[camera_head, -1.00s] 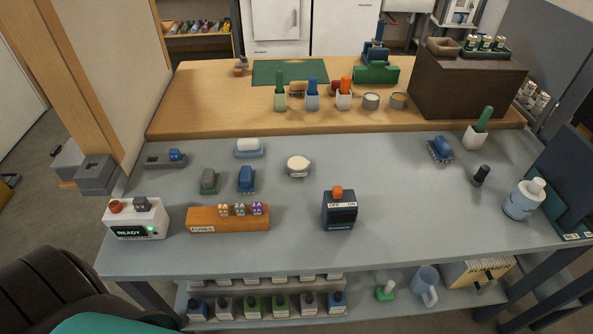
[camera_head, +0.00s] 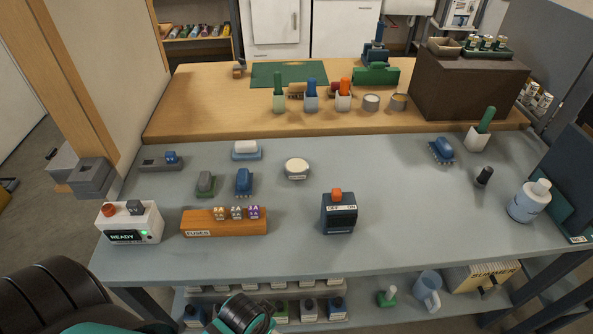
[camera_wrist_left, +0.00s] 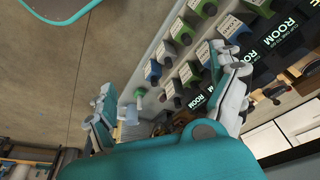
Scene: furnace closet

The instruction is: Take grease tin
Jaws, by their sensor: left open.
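A round tin with a pale lid (camera_head: 297,168) and a small label sits upright on the grey table's middle; the label is too small to read, but it looks like the grease tin. My left gripper (camera_wrist_left: 168,95) is open in the left wrist view, with nothing between its fingers. Labelled bottles on the lower shelf (camera_wrist_left: 185,72) show beyond it. In the head view, dark and teal parts of my left arm show at the bottom left, below the table's front edge and apart from the tin. My right gripper is not in view.
An orange fuse block (camera_head: 224,222), a white READY box (camera_head: 130,222) and a dark switch box (camera_head: 339,213) stand near the front edge. A blue clamp-like item (camera_head: 244,182) lies left of the tin. The table right of the tin is fairly clear.

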